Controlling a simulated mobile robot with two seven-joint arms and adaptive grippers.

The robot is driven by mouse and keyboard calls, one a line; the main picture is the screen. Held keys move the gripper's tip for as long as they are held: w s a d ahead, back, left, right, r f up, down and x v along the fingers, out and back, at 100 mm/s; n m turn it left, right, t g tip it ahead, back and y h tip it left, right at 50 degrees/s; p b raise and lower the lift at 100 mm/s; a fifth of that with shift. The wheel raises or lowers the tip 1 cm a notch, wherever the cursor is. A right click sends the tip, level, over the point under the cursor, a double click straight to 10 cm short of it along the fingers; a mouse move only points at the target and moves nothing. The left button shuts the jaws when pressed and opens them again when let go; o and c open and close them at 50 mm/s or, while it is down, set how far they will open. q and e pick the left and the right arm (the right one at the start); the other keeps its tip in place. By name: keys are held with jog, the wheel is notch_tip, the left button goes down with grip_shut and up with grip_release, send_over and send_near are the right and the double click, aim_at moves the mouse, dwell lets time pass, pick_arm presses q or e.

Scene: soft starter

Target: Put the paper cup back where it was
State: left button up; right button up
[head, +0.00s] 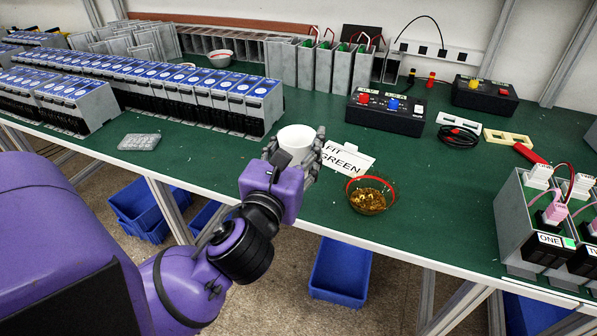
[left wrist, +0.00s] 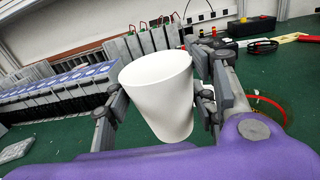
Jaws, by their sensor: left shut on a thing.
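A white paper cup (head: 297,138) is held at the front of the green bench top (head: 300,205), left of a white card reading "FIT GREEN" (head: 346,158). My left gripper (head: 296,150) is shut on the cup, one finger on each side of it. In the left wrist view the cup (left wrist: 158,95) fills the middle between the fingers and leans slightly, its wider end up. Whether its bottom touches the bench is hidden by my gripper. My right gripper is not in view.
A black button box (head: 386,112) is behind. Green bench is free right of the bowl.

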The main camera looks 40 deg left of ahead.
aim_at(294, 139)
pick_arm(q)
jog(key=w+a+f, duration=0.2)
jog(key=w+a, duration=0.1)
jog(key=w+a+f, duration=0.1)
jog(key=w, duration=0.1)
jog(key=shift+w+a+f, duration=0.1)
jog(key=shift+a+f, duration=0.05)
jog(key=shift+a, duration=0.05)
jog(key=w+a+f, duration=0.1)
jog(key=f, duration=0.2)
jog(key=w+a+f+b, duration=0.1)
jog(key=f, duration=0.1)
jog(key=w+a+f+b, duration=0.1)
jog(key=f, duration=0.2)
jog(key=shift+w+f, duration=0.3)
jog(key=shift+w, duration=0.05)
jog(key=shift+f, duration=0.15)
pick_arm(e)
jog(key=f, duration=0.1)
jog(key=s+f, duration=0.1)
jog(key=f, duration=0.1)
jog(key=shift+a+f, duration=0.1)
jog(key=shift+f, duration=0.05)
pick_arm(q)
jog(key=shift+f, duration=0.1)
